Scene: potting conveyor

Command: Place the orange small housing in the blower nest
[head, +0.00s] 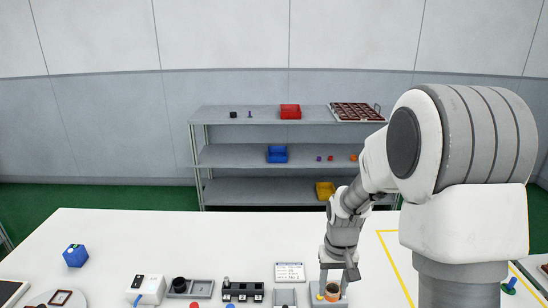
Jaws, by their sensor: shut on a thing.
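My gripper (334,286) points down at the front of the white table, right of centre. The housing is right over or in a grey fixture (325,303) at the bottom edge of the view. This fixture may be the blower nest. I cannot tell whether the housing is seated in it or just above it, as the fingers hide part of both.
Left of my gripper stand a small grey plate (285,298), a label card (290,272), a black slotted block (243,291), a grey tray (201,289), a white box (147,289) and a blue cube (75,256). A shelf (255,157) with bins stands behind. The table's middle is clear.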

